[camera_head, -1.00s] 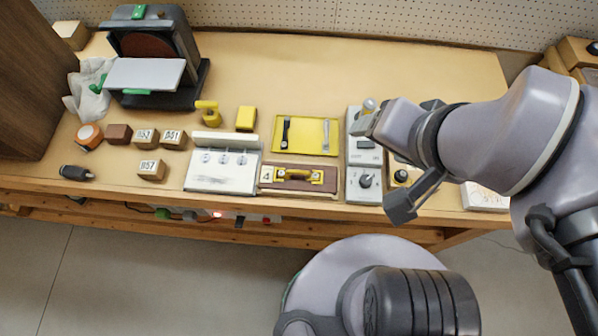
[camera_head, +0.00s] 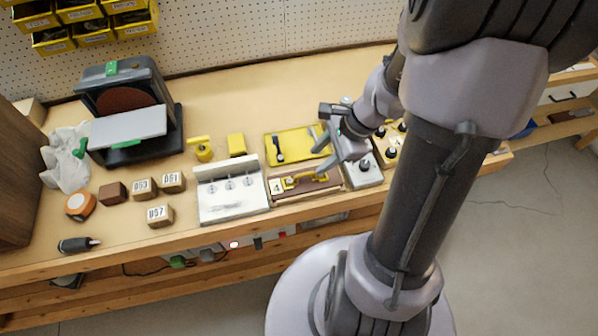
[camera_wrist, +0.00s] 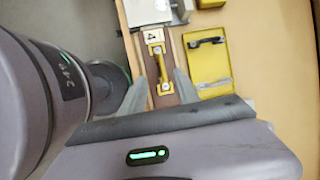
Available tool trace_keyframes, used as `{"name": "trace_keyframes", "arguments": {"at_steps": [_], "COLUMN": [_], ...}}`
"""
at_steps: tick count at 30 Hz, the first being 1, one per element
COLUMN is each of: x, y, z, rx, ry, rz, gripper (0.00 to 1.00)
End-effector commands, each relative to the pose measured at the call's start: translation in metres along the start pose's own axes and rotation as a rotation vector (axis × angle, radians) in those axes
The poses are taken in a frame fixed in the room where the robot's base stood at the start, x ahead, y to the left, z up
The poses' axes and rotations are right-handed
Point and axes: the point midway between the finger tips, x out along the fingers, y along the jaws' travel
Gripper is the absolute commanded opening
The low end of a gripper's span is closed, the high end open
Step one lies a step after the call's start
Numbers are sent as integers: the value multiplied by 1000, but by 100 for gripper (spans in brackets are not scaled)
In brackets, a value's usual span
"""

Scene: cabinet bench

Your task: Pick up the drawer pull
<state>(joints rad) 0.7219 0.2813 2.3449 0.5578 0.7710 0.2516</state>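A yellow handle-shaped pull (camera_head: 304,179) lies on a brown block (camera_head: 298,193) with a small "4" label, near the bench's front edge. In the wrist view this pull (camera_wrist: 156,65) appears between and just ahead of my fingertips. My gripper (camera_head: 322,156) is open and empty, above the right part of the block, and its open fingers also show in the wrist view (camera_wrist: 160,82). A yellow tray (camera_head: 291,135) behind the block holds a black bar-shaped pull (camera_wrist: 207,42) and a grey bar (camera_wrist: 212,84). I cannot tell which pull is meant.
A white panel (camera_head: 232,207) with several round dials stands left of the block. A grey box with a knob (camera_head: 364,167) stands close on its right. Number blocks (camera_head: 158,215) and a sander (camera_head: 128,110) are farther left. The bench's back middle is clear.

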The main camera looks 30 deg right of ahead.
Motion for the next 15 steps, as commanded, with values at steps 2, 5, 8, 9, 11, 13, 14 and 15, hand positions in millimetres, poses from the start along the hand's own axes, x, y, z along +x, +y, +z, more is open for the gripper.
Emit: {"name": "trace_keyframes", "arguments": {"at_steps": [2,5,8,9,11,13,14,15], "x": [29,46,53,56,63,77,84,93], "y": [2,1,0,0,0,0,0,-1], "z": [-2,-2,-1,-1,-2,-4,-6,-6], "rx": [-3,-3,-3,-2,-3,-3,-2,-4], "ry": [-1,-1,0,0,0,0,-1,-1], "rz": [3,2,1,1,1,2,2,3], "gripper": [38,38,38,38,38,38,38,38]}}
